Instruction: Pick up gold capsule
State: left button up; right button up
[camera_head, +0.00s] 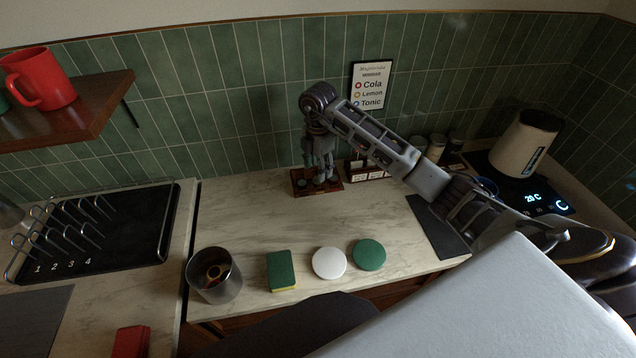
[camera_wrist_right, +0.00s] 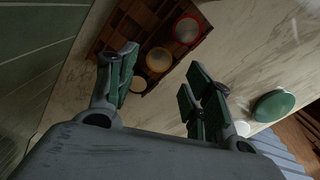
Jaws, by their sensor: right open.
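The gold capsule (camera_wrist_right: 159,60) shows in the right wrist view as a round piece with a gold rim, at the edge of a dark wooden compartment tray (camera_wrist_right: 118,35). A red-rimmed capsule (camera_wrist_right: 187,30) and a smaller pale round piece (camera_wrist_right: 137,85) lie on either side of it. My right gripper (camera_wrist_right: 162,78) is open and empty, with its fingers to either side of the gold capsule in the picture; no contact shows. In the head view the right gripper (camera_head: 321,172) points down over the tray (camera_head: 302,188) and hides most of it. My left gripper is not in view.
A metal cup (camera_head: 215,277), sponge (camera_head: 281,271), white disc (camera_head: 329,263) and green disc (camera_head: 369,254) line the counter's front. A menu sign (camera_head: 371,86) and several canisters (camera_head: 436,147) stand behind my right arm, with a kettle (camera_head: 525,143) at right. The middle counter is clear.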

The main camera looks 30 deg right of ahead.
aim_at(318, 183)
jog(key=shift+f+p, duration=0.65)
jog(key=shift+f, duration=1.9)
jog(key=c, duration=0.6)
